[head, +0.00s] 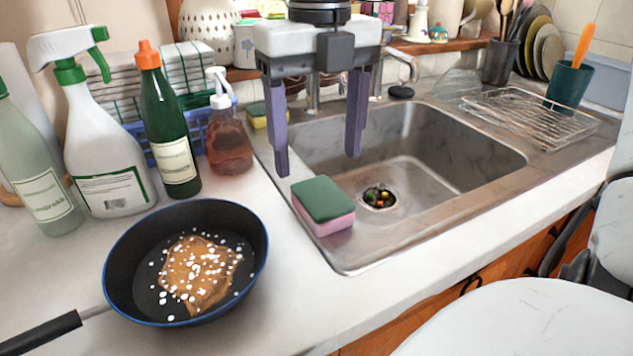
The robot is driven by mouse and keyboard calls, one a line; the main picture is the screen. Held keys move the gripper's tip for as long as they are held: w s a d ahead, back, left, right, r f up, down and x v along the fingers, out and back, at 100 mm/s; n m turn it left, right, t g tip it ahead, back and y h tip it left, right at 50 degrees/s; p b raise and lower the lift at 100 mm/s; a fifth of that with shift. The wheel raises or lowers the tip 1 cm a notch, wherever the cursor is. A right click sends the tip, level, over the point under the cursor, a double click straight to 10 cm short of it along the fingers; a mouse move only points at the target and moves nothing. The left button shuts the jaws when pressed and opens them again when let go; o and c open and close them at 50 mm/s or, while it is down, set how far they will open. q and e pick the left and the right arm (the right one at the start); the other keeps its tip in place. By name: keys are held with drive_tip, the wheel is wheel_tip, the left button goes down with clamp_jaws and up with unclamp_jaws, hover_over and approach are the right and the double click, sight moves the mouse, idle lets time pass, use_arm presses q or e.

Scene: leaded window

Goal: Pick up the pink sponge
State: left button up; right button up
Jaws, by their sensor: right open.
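The pink sponge (323,207) has a green top face and pink sides. It lies flat on the left rim of the steel sink (440,185), near the front. My right gripper (318,166) points down above and behind the sponge, with its two purple fingers spread wide and nothing between them. The left fingertip comes near the sponge's back left corner in the picture; I cannot tell the gap. My left gripper is not in view.
A dark frying pan (125,262) with brown food stands on the counter, left of the sponge. A spray bottle (105,150), a green bottle (172,130) and a soap dispenser (228,140) stand behind it. A yellow sponge (257,117) lies behind the sink's left rim.

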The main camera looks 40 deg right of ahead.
sight(319, 193)
drive_tip(key=f, duration=0.6)
drive_tip(key=shift+w+d+f+b, duration=0.15)
drive_tip(key=shift+d+f+b, duration=0.1)
drive_tip(key=shift+b, duration=0.05)
drive_tip(key=c, duration=1.1)
